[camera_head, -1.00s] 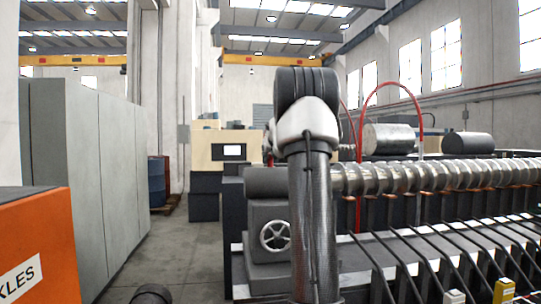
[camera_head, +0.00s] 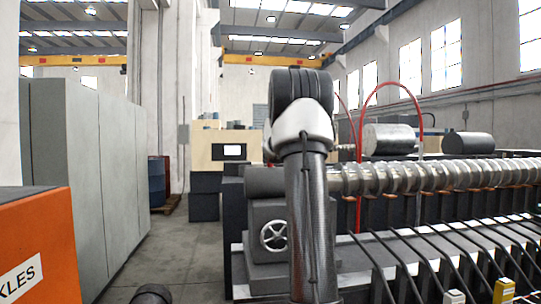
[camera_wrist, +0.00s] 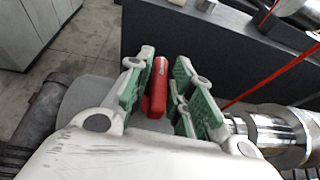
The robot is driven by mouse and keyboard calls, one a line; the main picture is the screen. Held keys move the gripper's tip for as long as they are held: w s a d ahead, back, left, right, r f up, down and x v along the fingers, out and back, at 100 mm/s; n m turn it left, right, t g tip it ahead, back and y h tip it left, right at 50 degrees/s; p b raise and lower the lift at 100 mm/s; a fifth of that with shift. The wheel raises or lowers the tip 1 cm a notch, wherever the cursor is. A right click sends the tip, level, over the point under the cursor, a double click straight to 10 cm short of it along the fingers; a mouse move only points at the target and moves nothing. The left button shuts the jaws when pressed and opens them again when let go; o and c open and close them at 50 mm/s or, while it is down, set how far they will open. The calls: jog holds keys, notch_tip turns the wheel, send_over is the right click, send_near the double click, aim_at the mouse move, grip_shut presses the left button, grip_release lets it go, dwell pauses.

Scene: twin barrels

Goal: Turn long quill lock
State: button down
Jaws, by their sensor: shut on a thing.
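In the wrist view a short red cylindrical handle (camera_wrist: 158,88), apparently the long quill lock, stands between the green-padded fingers of my gripper (camera_wrist: 164,80). My gripper is shut on it. The left pads lie close along the handle; a narrow dark gap shows toward the right pads in this view. In the head view my arm blocks the gripper and the handle.
A grey machine with a handwheel (camera_head: 274,236) stands beside my arm. A long ribbed metal screw (camera_head: 430,177) runs right from it. Red hoses (camera_head: 362,130) arch above. A grey cabinet (camera_head: 85,165) and orange box (camera_head: 35,240) stand left; the aisle floor (camera_head: 185,235) between is clear.

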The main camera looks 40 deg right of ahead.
jog(key=shift+w+a+m+g+h, duration=0.1)
jog(key=shift+a+m+g+h, duration=0.05)
jog(key=shift+m+g+h, duration=0.5)
jog(key=m+g+h, duration=0.2)
jog(key=shift+w+m, duration=0.1)
jog(key=shift+m, duration=0.25)
jog(key=shift+m+g+h, duration=0.75)
jog(key=shift+m+g, duration=0.65)
jog(key=shift+g, duration=0.15)
jog(key=c, duration=1.4)
grip_release()
jog(key=shift+c, duration=0.2)
jog(key=v, duration=1.2)
